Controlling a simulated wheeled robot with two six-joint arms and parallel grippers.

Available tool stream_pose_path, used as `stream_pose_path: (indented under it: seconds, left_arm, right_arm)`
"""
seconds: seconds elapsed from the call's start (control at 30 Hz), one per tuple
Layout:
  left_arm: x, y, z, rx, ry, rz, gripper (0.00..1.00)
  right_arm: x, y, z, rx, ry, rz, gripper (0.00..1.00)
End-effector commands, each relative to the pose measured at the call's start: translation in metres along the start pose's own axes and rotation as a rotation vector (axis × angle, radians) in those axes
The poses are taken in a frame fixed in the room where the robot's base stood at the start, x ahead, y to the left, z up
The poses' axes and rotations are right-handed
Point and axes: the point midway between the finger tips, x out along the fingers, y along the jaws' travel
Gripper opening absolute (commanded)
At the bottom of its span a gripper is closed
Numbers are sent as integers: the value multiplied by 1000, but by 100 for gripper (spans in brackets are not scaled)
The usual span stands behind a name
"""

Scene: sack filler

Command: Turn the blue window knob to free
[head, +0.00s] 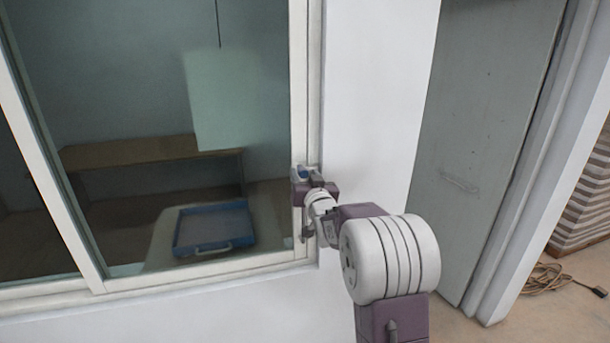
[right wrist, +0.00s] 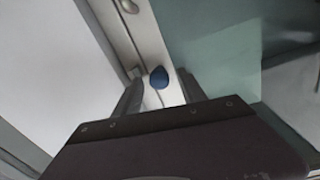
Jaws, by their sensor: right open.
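The blue window knob (right wrist: 159,77) is a small rounded knob on the white window frame. In the head view the blue knob (head: 302,173) shows as a small spot on the right upright of the frame, partly covered by my gripper. My right gripper (head: 306,172) is at the knob, with its jaws open. In the right wrist view the two fingers of my right gripper (right wrist: 160,92) stand on either side of the knob, with gaps visible. I cannot tell whether either finger touches it. My left gripper is not in view.
The window frame (head: 299,90) surrounds glass, with a blue tray (head: 213,228) behind it. A white wall (head: 372,100) and a grey door (head: 490,130) stand to the right. A coiled cable (head: 545,279) lies on the floor at far right.

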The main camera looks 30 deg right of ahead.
Motion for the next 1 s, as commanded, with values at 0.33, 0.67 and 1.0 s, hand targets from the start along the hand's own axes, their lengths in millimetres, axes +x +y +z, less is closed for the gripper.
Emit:
stream_pose_path:
  seconds: [0.33,0.67,1.0]
  left_arm:
    - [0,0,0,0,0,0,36]
    - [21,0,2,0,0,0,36]
    - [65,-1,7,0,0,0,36]
  right_arm:
    - [0,0,0,-1,0,1,0]
    - [-1,1,4,-103,7,0,0]
    - [-1,1,7,-398,21,-2,0]
